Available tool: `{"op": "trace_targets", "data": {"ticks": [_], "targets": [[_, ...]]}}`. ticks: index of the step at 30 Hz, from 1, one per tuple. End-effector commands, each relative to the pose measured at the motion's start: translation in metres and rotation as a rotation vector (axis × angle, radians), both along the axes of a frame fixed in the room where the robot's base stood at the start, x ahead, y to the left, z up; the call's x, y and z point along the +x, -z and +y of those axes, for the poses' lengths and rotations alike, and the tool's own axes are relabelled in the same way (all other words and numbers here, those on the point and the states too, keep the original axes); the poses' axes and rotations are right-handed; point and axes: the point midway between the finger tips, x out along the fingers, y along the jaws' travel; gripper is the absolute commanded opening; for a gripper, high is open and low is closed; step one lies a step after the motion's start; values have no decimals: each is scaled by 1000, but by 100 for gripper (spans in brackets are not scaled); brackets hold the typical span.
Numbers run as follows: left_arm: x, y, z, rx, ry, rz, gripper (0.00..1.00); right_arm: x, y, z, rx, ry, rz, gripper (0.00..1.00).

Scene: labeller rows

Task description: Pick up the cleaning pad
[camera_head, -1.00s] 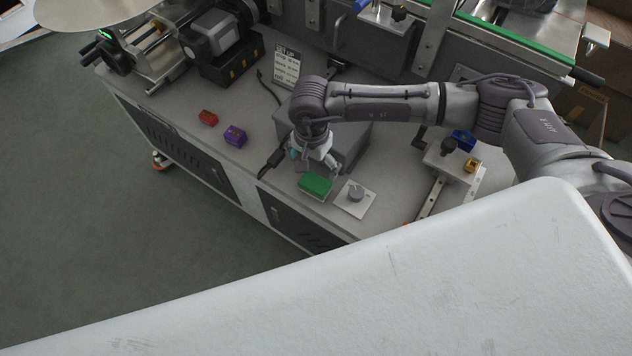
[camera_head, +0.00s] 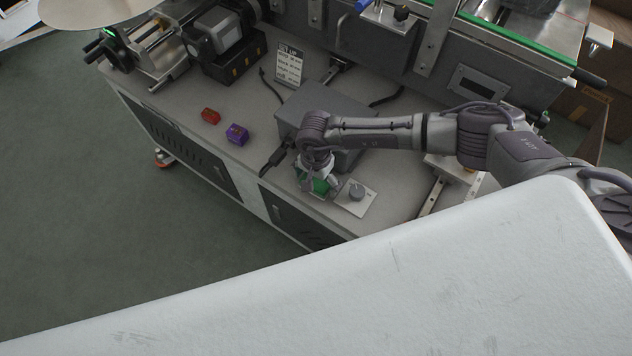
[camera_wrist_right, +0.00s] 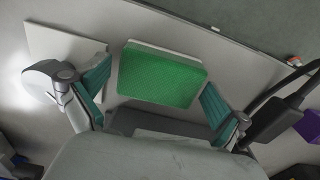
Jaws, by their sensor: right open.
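The cleaning pad is a green block with a pale base. In the head view the cleaning pad (camera_head: 320,187) lies on the grey worktop near its front edge, partly hidden by my right gripper (camera_head: 315,184). In the right wrist view the cleaning pad (camera_wrist_right: 161,76) shows whole, between and just beyond the two teal fingertips of my right gripper (camera_wrist_right: 155,90). The gripper is open, with a visible gap to the pad on both sides in that view. My left gripper is not in view.
A white plate with a grey knob (camera_head: 356,192) is right beside the pad. A dark cable connector (camera_head: 276,160) is to its left. A red block (camera_head: 210,116) and a purple block (camera_head: 237,134) stand farther left. A grey box (camera_head: 300,108) is behind.

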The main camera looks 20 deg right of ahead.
Motion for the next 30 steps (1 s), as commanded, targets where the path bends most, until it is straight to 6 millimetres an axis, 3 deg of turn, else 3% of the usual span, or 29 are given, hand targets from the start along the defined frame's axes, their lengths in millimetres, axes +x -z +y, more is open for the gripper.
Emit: {"op": "trace_targets", "data": {"ticks": [1, 8, 20, 27, 30], "targets": [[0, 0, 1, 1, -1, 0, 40, 0, 0, 0, 0, 0, 0, 95], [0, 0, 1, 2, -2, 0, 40, 0, 0, 0, 0, 1, 0, 59], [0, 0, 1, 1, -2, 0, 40, 1, -7, 0, 0, 1, -1, 59], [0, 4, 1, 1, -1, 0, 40, 1, -45, 0, 2, -1, -5, 59], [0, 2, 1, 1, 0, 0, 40, -25, -56, -7, 0, -3, 1, 59]]}}
